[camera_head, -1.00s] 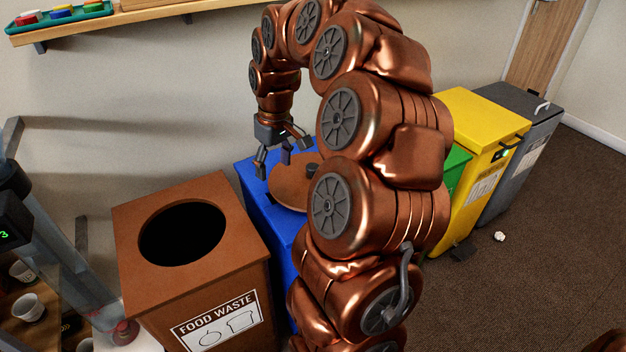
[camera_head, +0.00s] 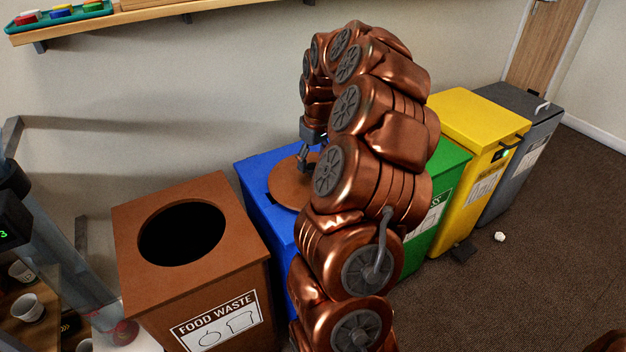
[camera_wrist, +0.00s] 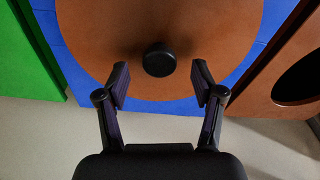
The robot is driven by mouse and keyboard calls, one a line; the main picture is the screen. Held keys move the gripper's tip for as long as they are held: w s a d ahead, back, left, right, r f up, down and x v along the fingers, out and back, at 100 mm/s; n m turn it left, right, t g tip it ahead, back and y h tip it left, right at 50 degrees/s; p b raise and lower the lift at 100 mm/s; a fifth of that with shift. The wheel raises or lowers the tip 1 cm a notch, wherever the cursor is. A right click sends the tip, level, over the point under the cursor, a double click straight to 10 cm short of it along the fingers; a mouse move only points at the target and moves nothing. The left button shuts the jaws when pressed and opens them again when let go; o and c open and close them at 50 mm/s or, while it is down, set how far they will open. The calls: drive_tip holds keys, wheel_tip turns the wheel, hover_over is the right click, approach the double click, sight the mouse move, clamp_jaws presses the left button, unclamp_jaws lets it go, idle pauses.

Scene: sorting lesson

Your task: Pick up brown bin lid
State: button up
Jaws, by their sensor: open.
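The brown bin lid (camera_head: 286,184) is a round disc lying on top of the blue bin (camera_head: 255,173). It also shows in the wrist view (camera_wrist: 112,60), with a black knob (camera_wrist: 159,60) in its middle. My gripper (camera_head: 304,168) is low over the lid in the head view, partly hidden by my arm. In the wrist view my gripper (camera_wrist: 202,82) is open, its two fingers on either side of and a little short of the knob. Nothing is between the fingertips.
The brown food waste bin (camera_head: 128,218) stands left of the blue bin with its round hole uncovered. Green (camera_head: 449,160), yellow (camera_head: 465,115) and grey (camera_head: 525,115) bins stand to the right. A wall shelf (camera_head: 150,14) runs above. A small white scrap (camera_head: 499,236) lies on the floor.

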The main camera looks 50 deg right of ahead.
sight(313, 166)
wheel_tip(313, 166, down, 4)
drive_tip(key=shift+w+r, duration=0.15)
drive_tip(key=shift+r, duration=0.1)
drive_tip(key=shift+c, duration=0.3)
clamp_jaws()
drive_tip(key=shift+r, duration=0.1)
